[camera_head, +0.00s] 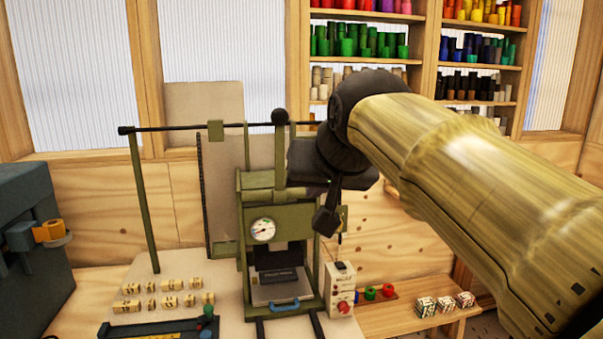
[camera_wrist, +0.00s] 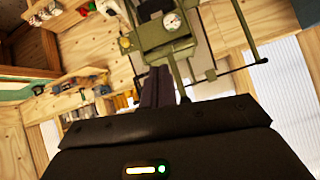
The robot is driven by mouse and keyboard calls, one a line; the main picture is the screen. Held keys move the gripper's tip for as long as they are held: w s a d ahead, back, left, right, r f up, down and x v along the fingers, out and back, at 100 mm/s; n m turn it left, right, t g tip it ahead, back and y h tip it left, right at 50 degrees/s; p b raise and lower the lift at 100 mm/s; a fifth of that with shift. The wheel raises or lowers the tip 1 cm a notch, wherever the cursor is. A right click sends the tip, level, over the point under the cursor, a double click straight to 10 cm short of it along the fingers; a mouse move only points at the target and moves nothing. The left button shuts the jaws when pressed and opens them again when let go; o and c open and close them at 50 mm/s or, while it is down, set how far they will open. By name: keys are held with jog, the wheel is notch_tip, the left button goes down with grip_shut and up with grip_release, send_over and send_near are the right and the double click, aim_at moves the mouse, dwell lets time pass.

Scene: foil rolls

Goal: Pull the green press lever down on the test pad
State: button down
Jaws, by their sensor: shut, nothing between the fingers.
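The green press (camera_head: 290,218) stands at the centre with a round white gauge (camera_head: 263,229) on its front. An upright green bar topped by a black ball (camera_head: 279,116) looks like the press lever (camera_head: 280,152), standing raised. The dark test pad (camera_head: 279,275) seems to be the labelled block low inside the press. My gripper (camera_head: 325,221) is shut and empty, at the right side of the press head, below the ball. In the wrist view its dark fingers (camera_wrist: 157,86) are together, close beside a green bar. I cannot tell whether they touch it.
A thin black rod (camera_head: 180,128) on a green post (camera_head: 144,205) runs left of the press. A small white box with a red knob (camera_head: 341,288) stands at right. Small labelled blocks (camera_head: 160,286) lie at left. A blue-grey machine (camera_head: 32,240) stands at far left.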

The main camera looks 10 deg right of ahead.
jog(key=b+v, duration=0.3)
jog(key=v, duration=0.2)
dwell(0.4)
jog(key=shift+w+a, duration=0.1)
jog(key=shift+w, duration=0.05)
dwell(0.4)
